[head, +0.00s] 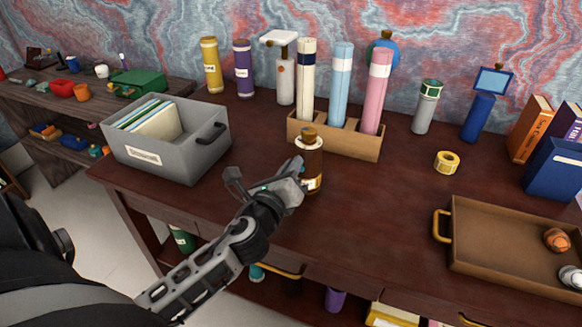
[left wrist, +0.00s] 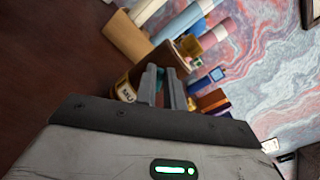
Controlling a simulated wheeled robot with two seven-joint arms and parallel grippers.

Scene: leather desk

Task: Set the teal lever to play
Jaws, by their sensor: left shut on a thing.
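My left gripper (head: 300,180) reaches in from the lower left, low over the dark desk beside the brown bottle (head: 313,163). In the left wrist view its two grey fingers (left wrist: 165,88) are close together, with a small teal patch (left wrist: 160,77) between them. I take this patch to be the teal lever, held by the fingers. Its base and any play mark are hidden, and its setting cannot be read. In the head view the gripper covers the lever. The bottle stands upright, just outside one finger in the left wrist view (left wrist: 125,90). My right gripper is not in view.
A grey file box (head: 190,155) stands left of the gripper. Behind the bottle is a wooden holder (head: 340,143) with several upright rolls. A brown tray (head: 500,240) with small things lies at the right. The desk between bottle and tray is clear, except for yellow tape (head: 437,162) farther back.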

